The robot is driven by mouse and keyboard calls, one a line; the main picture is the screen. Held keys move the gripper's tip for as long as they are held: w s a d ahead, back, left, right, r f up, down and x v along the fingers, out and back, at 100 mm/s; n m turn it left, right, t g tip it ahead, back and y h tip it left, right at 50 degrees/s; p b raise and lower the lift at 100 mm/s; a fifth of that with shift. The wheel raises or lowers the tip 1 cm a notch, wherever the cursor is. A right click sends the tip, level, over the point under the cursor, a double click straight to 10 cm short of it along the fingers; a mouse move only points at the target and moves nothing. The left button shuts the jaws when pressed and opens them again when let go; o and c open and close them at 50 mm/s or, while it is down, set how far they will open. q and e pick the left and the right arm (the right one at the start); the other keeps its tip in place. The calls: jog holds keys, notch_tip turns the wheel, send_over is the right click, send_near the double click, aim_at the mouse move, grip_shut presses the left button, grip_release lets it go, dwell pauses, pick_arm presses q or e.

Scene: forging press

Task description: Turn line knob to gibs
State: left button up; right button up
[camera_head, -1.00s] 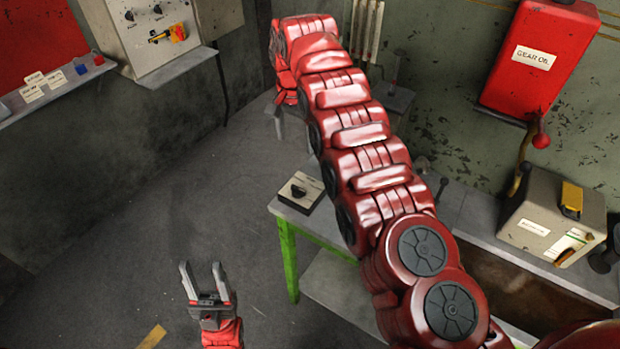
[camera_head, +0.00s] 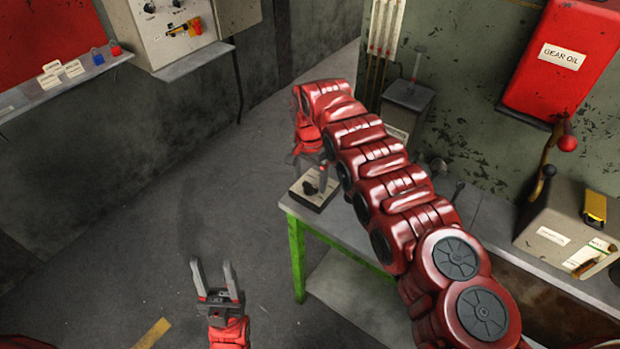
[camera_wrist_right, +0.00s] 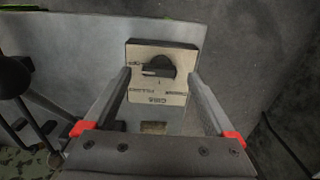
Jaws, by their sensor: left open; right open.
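The line knob (camera_wrist_right: 158,67) is a black knob on a small beige-faced box (camera_wrist_right: 170,98) at the left end of the bench. In the right wrist view its bar lies roughly sideways, and a label reading GIBS sits at the near edge. The box also shows in the head view (camera_head: 314,199). My right gripper (camera_wrist_right: 158,76) is open, with its fingers on either side of the knob. Whether they touch it I cannot tell. My left gripper (camera_head: 212,264) is open and empty over the floor at lower left.
The bench (camera_head: 345,228) has green legs. A red gear oil tank (camera_head: 560,60) hangs on the right wall above a beige box with a lever (camera_head: 565,215). A control panel (camera_head: 172,30) and a shelf with tags (camera_head: 70,88) are on the left wall. The middle floor is clear.

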jog(key=shift+f, duration=0.85)
